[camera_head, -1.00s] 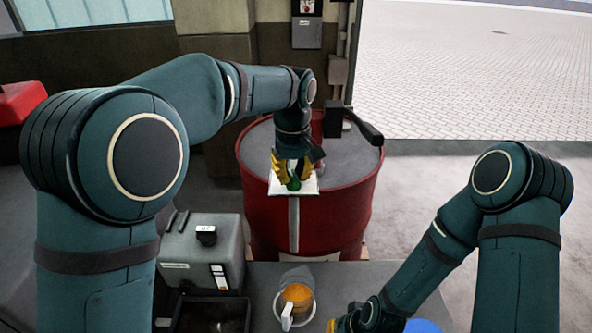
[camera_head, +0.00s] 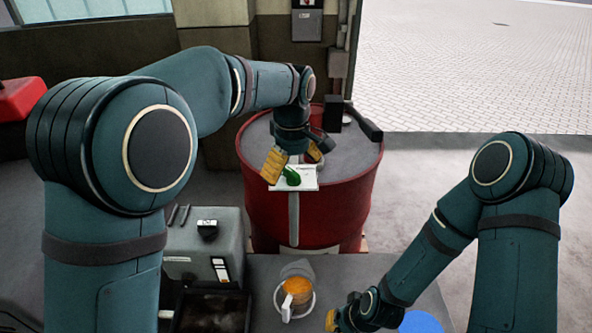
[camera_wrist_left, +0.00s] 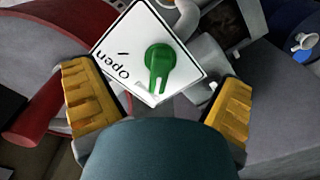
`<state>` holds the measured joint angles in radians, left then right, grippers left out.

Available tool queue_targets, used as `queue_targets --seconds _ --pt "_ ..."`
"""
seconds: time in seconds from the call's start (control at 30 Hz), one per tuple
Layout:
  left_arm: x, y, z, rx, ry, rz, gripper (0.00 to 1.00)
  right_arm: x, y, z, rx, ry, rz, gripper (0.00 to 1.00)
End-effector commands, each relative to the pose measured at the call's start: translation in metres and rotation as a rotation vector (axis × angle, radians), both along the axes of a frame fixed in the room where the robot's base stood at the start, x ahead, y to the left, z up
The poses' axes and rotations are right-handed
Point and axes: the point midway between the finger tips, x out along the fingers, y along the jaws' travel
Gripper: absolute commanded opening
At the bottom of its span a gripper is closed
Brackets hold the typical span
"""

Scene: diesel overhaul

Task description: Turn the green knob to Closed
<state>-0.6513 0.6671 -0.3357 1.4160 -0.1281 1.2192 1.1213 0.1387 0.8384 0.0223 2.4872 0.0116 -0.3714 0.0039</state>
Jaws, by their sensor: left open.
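The green knob (camera_head: 292,176) sits on a white plate (camera_head: 306,183) at the front of the red drum. In the left wrist view, the knob (camera_wrist_left: 160,62) has its narrow end with a white mark towards the bottom of the picture. The word "Open" and a short tick are on the plate (camera_wrist_left: 125,35) to its left; no "Closed" label is readable. My left gripper (camera_head: 293,164) is open, its yellow fingers wide apart on either side of the knob and not touching it. My right gripper (camera_head: 343,320) is partly in view at the bottom; its fingers are unclear.
The red drum (camera_head: 340,212) stands behind the grey bench (camera_head: 262,275). On the bench are a grey canister (camera_head: 203,248), a dark tray (camera_head: 213,310), a jug with orange contents (camera_head: 297,290) and a blue round thing (camera_head: 420,322). Paved floor lies open at right.

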Motion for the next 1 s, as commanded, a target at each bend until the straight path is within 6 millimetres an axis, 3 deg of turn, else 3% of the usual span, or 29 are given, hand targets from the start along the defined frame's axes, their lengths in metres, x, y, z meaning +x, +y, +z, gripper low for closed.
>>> queue_targets --seconds 0.27,0.5,0.8,1.0 --pt "0.000 0.000 0.002 -0.001 -0.001 0.000 0.96 0.000 0.000 0.001 0.000 0.000 0.000 0.00" --pt "0.000 0.000 0.033 -0.001 -0.002 -0.001 0.96 0.000 0.000 0.029 0.000 0.000 0.000 0.00" --pt "0.000 0.000 0.065 -0.002 -0.003 -0.001 0.96 0.000 0.000 0.022 0.000 0.000 0.000 0.00" --pt "0.000 0.000 0.071 -0.001 -0.001 -0.001 0.96 0.000 0.000 0.022 0.000 0.000 0.000 0.00"
